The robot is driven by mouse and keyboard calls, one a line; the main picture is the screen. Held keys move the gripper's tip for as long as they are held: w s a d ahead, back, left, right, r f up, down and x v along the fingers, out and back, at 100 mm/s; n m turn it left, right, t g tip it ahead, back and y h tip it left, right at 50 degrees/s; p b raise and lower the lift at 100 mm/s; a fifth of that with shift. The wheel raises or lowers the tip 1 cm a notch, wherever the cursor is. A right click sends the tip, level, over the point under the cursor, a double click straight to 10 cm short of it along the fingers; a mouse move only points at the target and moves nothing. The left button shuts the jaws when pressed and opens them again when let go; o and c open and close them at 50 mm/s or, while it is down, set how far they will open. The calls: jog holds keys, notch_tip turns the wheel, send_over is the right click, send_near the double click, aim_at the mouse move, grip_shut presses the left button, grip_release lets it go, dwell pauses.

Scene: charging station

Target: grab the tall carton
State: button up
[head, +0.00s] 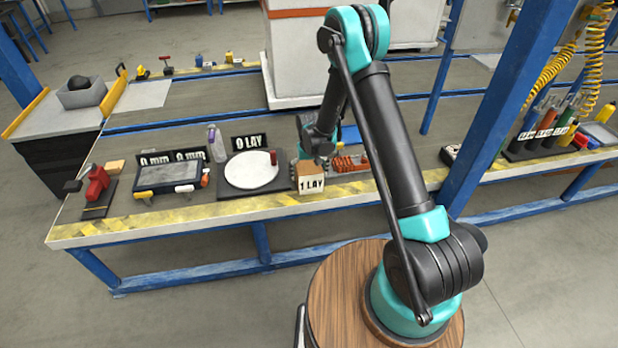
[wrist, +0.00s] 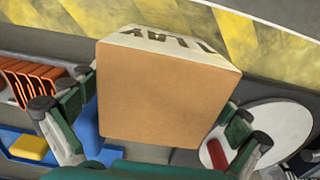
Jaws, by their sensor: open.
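My gripper (head: 316,158) is right at the carton in the head view. In the wrist view, my gripper (wrist: 152,130) is open, with one finger on each side of the carton. Whether the fingers touch it cannot be told; the fingertips are partly hidden in the head view.
A white round plate (head: 251,169) on a dark base lies left of the carton, with a red cylinder (head: 273,157) at its edge. Orange coils (head: 350,163) lie just right. A blue post (head: 495,110) rises further right. A large white box (head: 298,65) stands behind.

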jog(key=c, duration=1.3)
